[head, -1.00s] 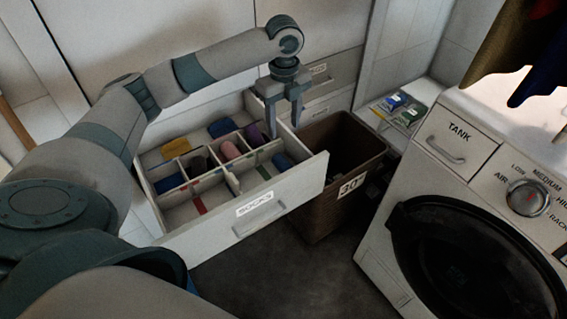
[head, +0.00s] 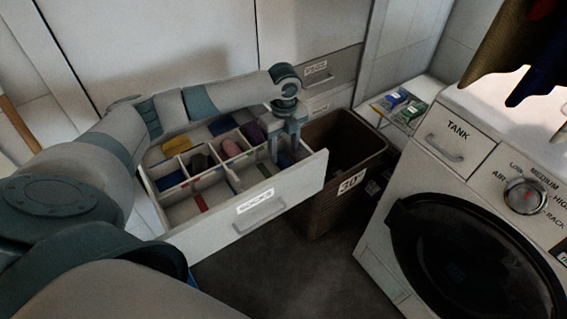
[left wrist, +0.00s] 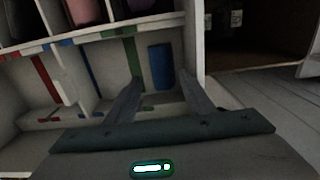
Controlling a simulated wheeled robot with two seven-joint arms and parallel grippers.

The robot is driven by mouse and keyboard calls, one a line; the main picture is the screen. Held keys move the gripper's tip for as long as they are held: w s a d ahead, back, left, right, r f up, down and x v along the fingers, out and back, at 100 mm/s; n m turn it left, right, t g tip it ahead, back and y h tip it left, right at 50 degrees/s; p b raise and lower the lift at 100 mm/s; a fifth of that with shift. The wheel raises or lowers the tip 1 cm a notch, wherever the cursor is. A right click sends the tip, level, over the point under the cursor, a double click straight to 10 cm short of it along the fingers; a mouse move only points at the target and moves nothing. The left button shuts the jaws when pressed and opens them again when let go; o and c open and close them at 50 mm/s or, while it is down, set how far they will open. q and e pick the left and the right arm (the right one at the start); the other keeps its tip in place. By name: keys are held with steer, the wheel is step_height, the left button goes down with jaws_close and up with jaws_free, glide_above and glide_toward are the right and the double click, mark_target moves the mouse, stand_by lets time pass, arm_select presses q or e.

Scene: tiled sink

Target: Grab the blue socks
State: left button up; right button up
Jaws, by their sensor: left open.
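The open sock drawer (head: 200,239) has a white front with a label and is split into compartments by dividers. A rolled blue sock bundle (left wrist: 160,66) stands in a compartment near the drawer's right wall in the left wrist view. In the head view it is partly hidden behind my left gripper (head: 284,153). My left gripper points down into that compartment with its fingers apart and empty. In the left wrist view its fingertips (left wrist: 160,82) frame the blue bundle, one on each side. I cannot tell whether they touch it. My right gripper is not in view.
Other compartments hold a pink roll (head: 231,149), a dark roll (head: 200,163), a purple item (head: 252,133) and more blue items (head: 222,125). A brown bin (head: 340,205) stands close to the drawer's right. The washing machine (head: 470,200) is farther right.

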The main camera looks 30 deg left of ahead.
mark_target(283, 159)
arm_select(q)
steer(key=shift+f, duration=0.4)
steer(key=shift+f, duration=0.1)
steer(key=shift+w+a+f+p, duration=0.1)
steer(key=shift+f+p, duration=0.1)
steer(key=shift+f, duration=1.05)
steer(key=shift+w+a+f+p, duration=0.1)
steer(key=shift+f+p, duration=0.1)
steer(key=shift+f, duration=1.05)
steer(key=shift+s, duration=0.1)
steer(key=c, duration=0.7)
